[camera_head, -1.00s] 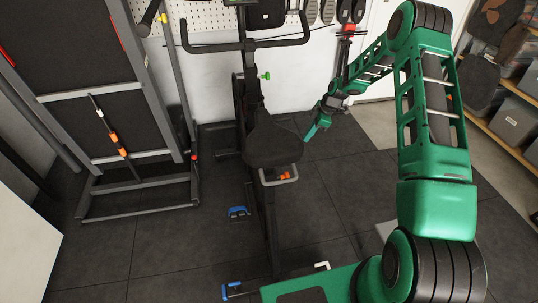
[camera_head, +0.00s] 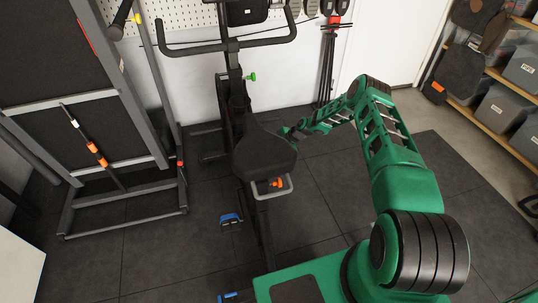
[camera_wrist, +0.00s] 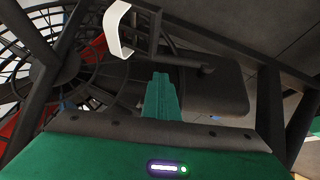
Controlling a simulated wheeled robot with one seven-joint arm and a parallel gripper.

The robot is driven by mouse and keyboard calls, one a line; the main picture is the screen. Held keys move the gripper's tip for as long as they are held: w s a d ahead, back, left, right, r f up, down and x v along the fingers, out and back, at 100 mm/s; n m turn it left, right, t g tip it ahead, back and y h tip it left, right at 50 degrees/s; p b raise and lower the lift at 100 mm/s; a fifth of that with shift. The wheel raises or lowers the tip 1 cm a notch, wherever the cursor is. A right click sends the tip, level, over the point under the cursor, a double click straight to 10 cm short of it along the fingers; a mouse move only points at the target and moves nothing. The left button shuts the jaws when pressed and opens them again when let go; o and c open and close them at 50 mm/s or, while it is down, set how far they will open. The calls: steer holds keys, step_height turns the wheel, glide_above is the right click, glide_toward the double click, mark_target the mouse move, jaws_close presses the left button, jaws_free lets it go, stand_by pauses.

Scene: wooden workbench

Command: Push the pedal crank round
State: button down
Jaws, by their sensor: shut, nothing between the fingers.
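The exercise bike stands in the middle of the head view, with its black saddle (camera_head: 262,152) above the frame. A blue pedal (camera_head: 231,219) shows low on its left side; the crank itself is not clear there. My gripper (camera_head: 284,131) reaches in beside the saddle from the right, its tip partly hidden. In the wrist view, my green gripper fingers (camera_wrist: 161,98) are together and empty, pointing in among dark bike parts. A white bent piece (camera_wrist: 117,30) is just beyond them to the upper left. I cannot tell whether the fingers touch anything.
A spoked wheel (camera_wrist: 45,70) fills the left of the wrist view, and a dark padded block (camera_wrist: 215,88) is at right. A folded rack (camera_head: 120,150) stands left of the bike. Shelves with grey bins (camera_head: 497,108) are at right.

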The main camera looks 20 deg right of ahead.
steer(key=x, duration=0.8)
steer(key=shift+d, duration=0.1)
